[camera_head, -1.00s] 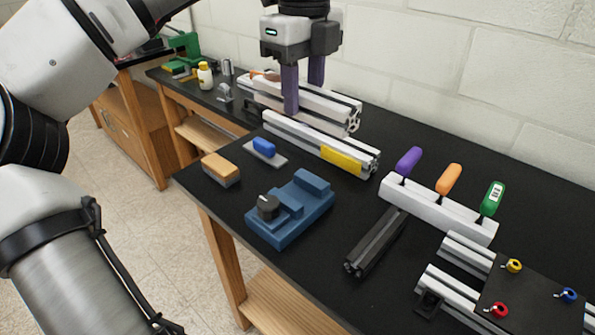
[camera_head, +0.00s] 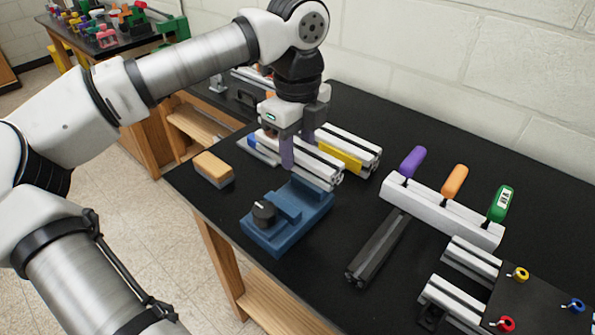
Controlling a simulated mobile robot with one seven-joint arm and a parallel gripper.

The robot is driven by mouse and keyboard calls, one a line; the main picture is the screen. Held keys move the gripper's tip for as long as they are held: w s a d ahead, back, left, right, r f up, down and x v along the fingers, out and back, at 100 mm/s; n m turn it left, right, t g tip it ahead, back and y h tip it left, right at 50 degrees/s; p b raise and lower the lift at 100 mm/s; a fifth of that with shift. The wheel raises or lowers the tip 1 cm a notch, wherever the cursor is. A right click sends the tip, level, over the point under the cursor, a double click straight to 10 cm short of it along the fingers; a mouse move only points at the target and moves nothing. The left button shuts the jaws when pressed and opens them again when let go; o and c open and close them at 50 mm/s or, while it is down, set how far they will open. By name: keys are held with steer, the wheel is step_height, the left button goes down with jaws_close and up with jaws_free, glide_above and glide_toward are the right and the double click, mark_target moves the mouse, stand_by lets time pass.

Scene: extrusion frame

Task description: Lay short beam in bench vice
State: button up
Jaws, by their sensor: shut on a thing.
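My gripper (camera_head: 298,150), with purple fingers, is shut on a silver slotted beam (camera_head: 318,172), which I take as the short beam. The beam is held roughly level, slanting from upper left to lower right. Its near end face shows, and the fingers hide part of its middle. The blue bench vice (camera_head: 308,205) stands on the black bench just below and in front of the beam in the picture. It has a dark round knob (camera_head: 264,212). The beam appears apart from the vice, but its exact height is hard to tell.
A silver beam with a yellow label (camera_head: 340,157) lies just behind the held beam. A tan-topped block (camera_head: 213,167) is left of the vice, near the bench edge. A dark bar (camera_head: 378,250) and a white rack of coloured-handled tools (camera_head: 440,212) are to the right.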

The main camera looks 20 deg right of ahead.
step_height(320, 180, down, 7)
steer(key=shift+r+p, duration=0.15)
steer(key=shift+p, duration=0.35)
steer(key=shift+f+b, duration=0.35)
steer(key=shift+b, duration=0.15)
steer(key=shift+f+b, duration=0.3)
steer(key=shift+b, duration=0.15)
steer(key=o, duration=1.1)
steer(key=shift+o, duration=0.2)
steer(key=shift+s, duration=0.1)
